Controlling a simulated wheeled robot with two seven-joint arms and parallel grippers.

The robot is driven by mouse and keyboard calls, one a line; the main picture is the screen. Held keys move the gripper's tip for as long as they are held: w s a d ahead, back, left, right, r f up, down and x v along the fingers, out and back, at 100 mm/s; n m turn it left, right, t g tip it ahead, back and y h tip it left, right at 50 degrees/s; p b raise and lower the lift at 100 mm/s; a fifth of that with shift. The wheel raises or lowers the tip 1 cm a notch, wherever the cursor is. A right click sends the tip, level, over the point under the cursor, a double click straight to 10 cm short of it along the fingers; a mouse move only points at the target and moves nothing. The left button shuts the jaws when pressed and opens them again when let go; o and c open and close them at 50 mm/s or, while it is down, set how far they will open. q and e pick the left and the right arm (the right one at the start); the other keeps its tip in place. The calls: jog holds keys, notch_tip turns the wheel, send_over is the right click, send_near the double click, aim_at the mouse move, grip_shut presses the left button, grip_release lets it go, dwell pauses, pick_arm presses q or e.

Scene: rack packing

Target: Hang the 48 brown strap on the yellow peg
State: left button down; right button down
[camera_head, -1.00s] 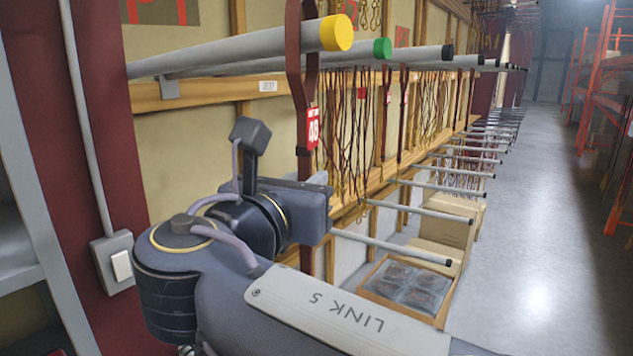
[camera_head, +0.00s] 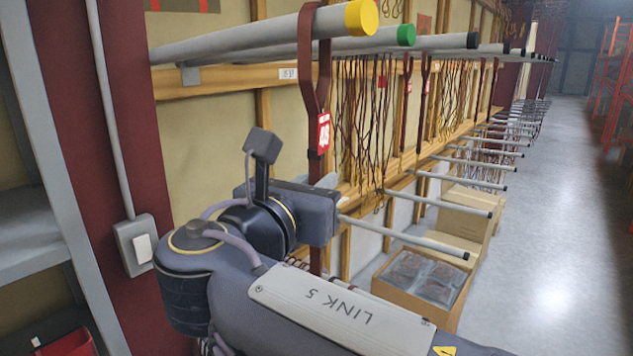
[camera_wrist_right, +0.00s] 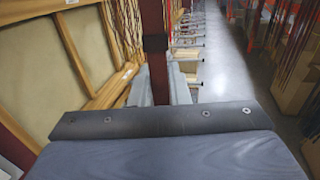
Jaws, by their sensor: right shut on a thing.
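The brown strap (camera_head: 306,72) hangs upright with a red 48 tag (camera_head: 323,133). Its upper loop is around the grey yellow-capped peg (camera_head: 361,17), well in from the cap; one strand passes in front of the peg. Whether the loop rests on the peg is hard to tell. My right gripper (camera_head: 322,184) is shut on the strap below the tag. In the right wrist view the strap (camera_wrist_right: 153,17) rises from between the fingers (camera_wrist_right: 160,88), with a dark clip (camera_wrist_right: 155,43) on it. My left gripper is not in view.
A green-capped peg (camera_head: 406,35) and black-tipped pegs (camera_head: 473,41) run beside it along the wooden wall rail. Thin dark cords hang behind. Lower grey pegs (camera_head: 410,238) stick out near my gripper. A box (camera_head: 378,290) stands below. The aisle floor (camera_head: 545,250) is clear.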

jog(key=c, duration=1.3)
grip_release()
